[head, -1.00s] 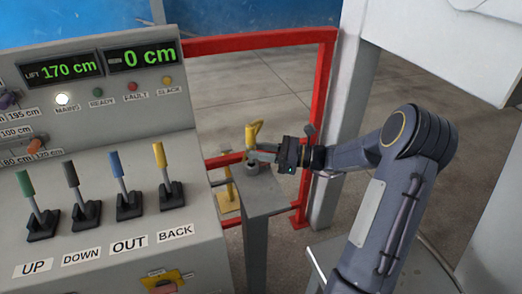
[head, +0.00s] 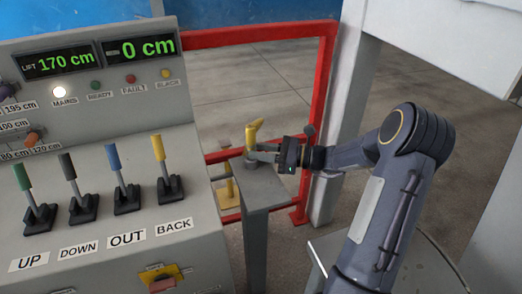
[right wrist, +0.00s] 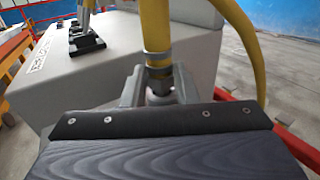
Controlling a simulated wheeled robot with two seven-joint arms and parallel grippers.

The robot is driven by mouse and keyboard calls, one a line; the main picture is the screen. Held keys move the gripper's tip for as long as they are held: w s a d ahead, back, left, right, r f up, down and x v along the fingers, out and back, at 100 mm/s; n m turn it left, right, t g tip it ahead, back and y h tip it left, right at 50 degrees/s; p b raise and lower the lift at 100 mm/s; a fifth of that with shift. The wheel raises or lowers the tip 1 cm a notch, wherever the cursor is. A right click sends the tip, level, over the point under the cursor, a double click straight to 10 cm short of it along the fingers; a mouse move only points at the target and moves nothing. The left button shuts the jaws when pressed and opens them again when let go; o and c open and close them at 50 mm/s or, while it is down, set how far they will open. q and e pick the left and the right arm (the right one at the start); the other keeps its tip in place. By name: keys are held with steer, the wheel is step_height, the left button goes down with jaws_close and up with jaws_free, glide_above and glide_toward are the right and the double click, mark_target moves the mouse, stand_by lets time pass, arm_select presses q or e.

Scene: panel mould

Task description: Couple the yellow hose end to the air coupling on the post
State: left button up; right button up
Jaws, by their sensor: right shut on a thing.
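The yellow hose end (head: 251,135) stands upright above the top of the grey post (head: 255,215). My right gripper (head: 256,154) reaches it from the right and is shut on it. In the right wrist view the grey fingers (right wrist: 157,90) close on both sides of the hose end (right wrist: 157,60), below its grey collar. A rounded grey part, seemingly the air coupling (right wrist: 164,95), shows just under the hose end between the fingers. I cannot tell whether the two are locked together. My left gripper is out of view.
A grey control panel (head: 110,235) with several coloured levers stands left of the post. A red rail frame (head: 322,100) is behind it, and a yellow stand (head: 228,190) shows low beside the post. The hose (right wrist: 245,35) curves away to the right in the wrist view.

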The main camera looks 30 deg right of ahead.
steer(key=shift+f+b, duration=0.35)
steer(key=shift+f, duration=0.25)
steer(key=o, duration=1.1)
steer(key=v, duration=0.8)
steer(key=shift+w+r+b, duration=0.1)
steer(key=shift+b, duration=0.25)
